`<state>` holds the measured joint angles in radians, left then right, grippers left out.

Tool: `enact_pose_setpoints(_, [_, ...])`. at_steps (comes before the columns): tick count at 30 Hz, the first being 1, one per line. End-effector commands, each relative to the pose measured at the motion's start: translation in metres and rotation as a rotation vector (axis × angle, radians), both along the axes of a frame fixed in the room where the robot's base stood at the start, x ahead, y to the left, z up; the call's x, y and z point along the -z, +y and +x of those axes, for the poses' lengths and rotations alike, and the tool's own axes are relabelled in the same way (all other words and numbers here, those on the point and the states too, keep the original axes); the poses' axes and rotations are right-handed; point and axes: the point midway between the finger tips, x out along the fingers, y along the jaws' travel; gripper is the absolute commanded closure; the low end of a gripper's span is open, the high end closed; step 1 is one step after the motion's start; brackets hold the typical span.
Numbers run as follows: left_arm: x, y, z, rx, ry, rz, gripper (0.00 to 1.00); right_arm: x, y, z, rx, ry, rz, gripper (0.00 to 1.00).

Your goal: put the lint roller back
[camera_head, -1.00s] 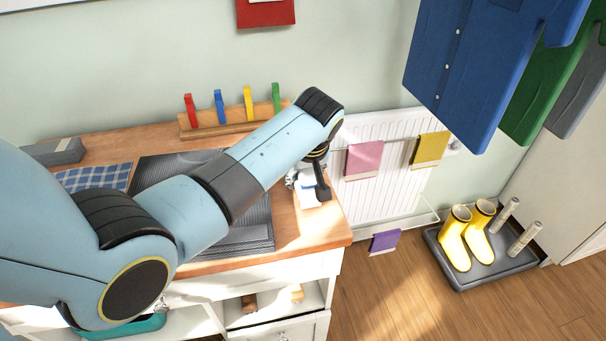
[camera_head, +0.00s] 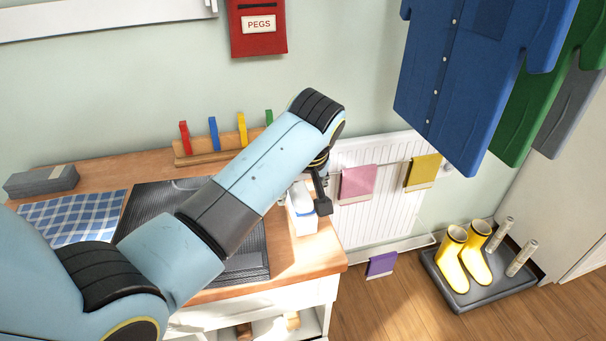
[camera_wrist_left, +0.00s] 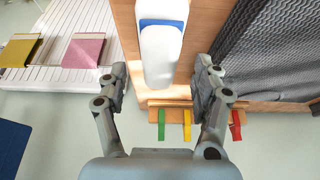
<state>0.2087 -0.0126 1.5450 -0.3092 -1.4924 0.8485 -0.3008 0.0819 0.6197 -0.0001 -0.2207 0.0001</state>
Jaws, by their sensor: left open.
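A white, rounded object with a blue band (camera_head: 303,218) stands on the right end of the wooden worktop. In the left wrist view the white object (camera_wrist_left: 160,55) is just beyond the fingertips, between their lines. I cannot tell whether it is the lint roller or something that holds it. My left gripper (camera_head: 321,189) hangs over that end of the worktop, partly hidden by my forearm. In the left wrist view my left gripper (camera_wrist_left: 158,82) has its two fingers wide apart with nothing between the tips. My right gripper is not in view.
A rack with coloured pegs (camera_head: 196,157) stands at the worktop's back. A dark ribbed mat (camera_head: 150,205) and a checked cloth (camera_head: 70,215) lie left. A white radiator (camera_head: 375,200) with cloths, hanging shirts (camera_head: 470,80) and a boot tray (camera_head: 462,295) are right.

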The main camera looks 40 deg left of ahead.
Motion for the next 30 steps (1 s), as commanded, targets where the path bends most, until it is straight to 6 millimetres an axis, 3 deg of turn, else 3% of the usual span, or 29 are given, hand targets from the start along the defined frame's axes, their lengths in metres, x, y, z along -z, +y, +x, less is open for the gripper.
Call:
enact_pose_setpoints(3, [-0.025, -0.008, -0.006, 0.000, -0.004, -0.002, 0.33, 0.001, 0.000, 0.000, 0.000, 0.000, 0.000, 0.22])
enact_pose_setpoints(10, [-0.053, -0.017, -0.014, 0.000, -0.001, -0.001, 0.33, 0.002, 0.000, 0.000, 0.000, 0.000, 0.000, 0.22])
enact_pose_setpoints(30, [-0.058, -0.018, -0.016, 0.000, 0.001, 0.001, 0.33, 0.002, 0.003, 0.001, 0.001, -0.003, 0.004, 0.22])
